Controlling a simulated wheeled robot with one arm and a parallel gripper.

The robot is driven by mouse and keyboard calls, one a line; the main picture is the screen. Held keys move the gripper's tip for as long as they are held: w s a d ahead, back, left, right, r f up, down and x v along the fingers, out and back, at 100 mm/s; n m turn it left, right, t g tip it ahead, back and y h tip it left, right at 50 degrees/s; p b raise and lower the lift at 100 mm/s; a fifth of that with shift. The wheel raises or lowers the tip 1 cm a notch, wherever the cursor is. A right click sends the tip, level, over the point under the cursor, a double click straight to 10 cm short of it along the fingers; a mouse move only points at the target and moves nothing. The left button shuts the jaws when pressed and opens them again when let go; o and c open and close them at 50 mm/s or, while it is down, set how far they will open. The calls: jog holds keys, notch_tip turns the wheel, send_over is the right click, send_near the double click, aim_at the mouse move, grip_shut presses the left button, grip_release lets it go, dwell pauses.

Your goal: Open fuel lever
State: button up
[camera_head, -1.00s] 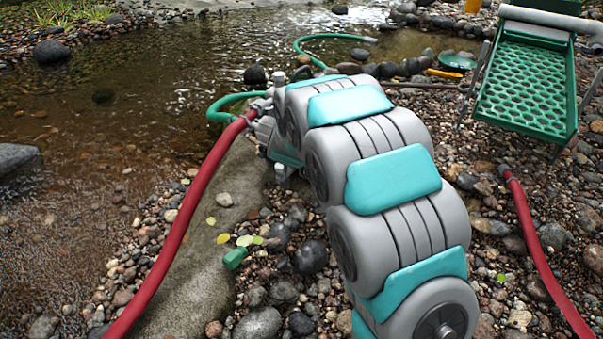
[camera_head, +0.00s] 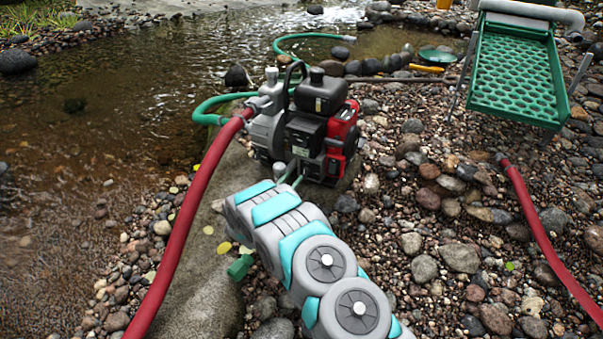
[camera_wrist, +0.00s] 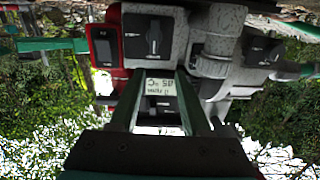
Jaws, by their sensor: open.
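I cannot tell which is the fuel lever. My gripper (camera_wrist: 158,74) is open, its two fingers either side of a pale label (camera_wrist: 160,86), with nothing held. In the head view my gripper (camera_head: 291,173) is at the engine's near side, partly hidden.
A red hose (camera_head: 190,215) runs from the pump down the left, and a green hose (camera_head: 212,110) lies behind it. A green sluice (camera_head: 515,80) stands at the right, with another red hose (camera_head: 540,235) below. A flat stone slab (camera_head: 205,285) borders the creek.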

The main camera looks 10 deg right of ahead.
aim_at(304, 170)
jog(key=shift+h, duration=0.4)
jog(key=x, duration=0.5)
jog(key=f+b+x, duration=0.1)
jog(key=x, duration=0.1)
jog(key=shift+d+f, duration=0.1)
jog(key=shift+d, duration=0.35)
grip_shut()
